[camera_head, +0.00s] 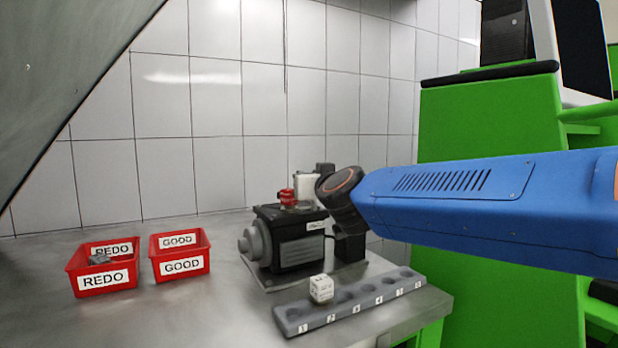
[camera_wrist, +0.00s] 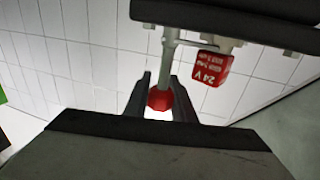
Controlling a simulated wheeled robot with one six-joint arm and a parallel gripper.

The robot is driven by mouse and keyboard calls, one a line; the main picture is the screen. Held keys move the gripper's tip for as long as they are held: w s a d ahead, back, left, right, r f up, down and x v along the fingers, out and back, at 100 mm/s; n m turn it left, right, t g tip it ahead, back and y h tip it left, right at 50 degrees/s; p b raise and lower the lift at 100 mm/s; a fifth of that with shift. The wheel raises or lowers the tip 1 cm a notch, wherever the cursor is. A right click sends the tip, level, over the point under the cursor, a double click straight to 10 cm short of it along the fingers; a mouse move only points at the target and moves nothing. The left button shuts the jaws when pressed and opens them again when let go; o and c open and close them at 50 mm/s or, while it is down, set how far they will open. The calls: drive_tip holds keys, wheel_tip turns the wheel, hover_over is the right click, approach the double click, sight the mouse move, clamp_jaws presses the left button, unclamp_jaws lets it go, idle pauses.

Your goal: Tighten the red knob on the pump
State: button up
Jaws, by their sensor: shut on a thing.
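The dark pump (camera_head: 290,235) stands on a metal plate on the bench in the head view. Its red knob (camera_head: 287,197) shows on top. In the wrist view the red knob (camera_wrist: 160,99) sits at the end of a grey stem, between the two dark fingers of my gripper (camera_wrist: 160,93). The fingers are shut on the knob, one on each side. In the head view my blue arm reaches in from the right to the pump's top; the fingertips cannot be made out there.
A red block marked 24 V (camera_wrist: 212,68) is close beside the knob in the wrist view. Red REDO (camera_head: 103,280) and GOOD (camera_head: 182,266) bins stand at left, with free bench between.

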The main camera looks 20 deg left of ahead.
drive_tip(key=shift+w+d+m+t+h, duration=0.1)
drive_tip(key=shift+d+m+t+h, duration=0.05)
drive_tip(key=shift+m+t+h, duration=0.75)
drive_tip(key=shift+w+d+m+t+h, duration=0.1)
drive_tip(key=shift+d+m+t+h, duration=0.1)
drive_tip(key=shift+m+h, duration=0.45)
drive_tip(key=shift+w+d+m+t+h, duration=0.1)
drive_tip(key=shift+m+t+h, duration=0.15)
drive_tip(key=shift+h, duration=0.7)
drive_tip(key=shift+d+m+t+h, duration=0.25)
drive_tip(key=shift+m+h, duration=0.45)
drive_tip(key=shift+h, duration=0.35)
drive_tip(key=shift+d+m+t+h, duration=0.25)
drive_tip(key=shift+m+h, duration=0.45)
drive_tip(key=shift+h, duration=0.35)
drive_tip(key=shift+d, duration=0.1)
drive_tip(key=o, duration=1.1)
drive_tip(key=shift+c, duration=0.2)
drive_tip(key=s+d, duration=0.1)
drive_tip(key=s, duration=1.6)
drive_tip(key=shift+s, duration=0.15)
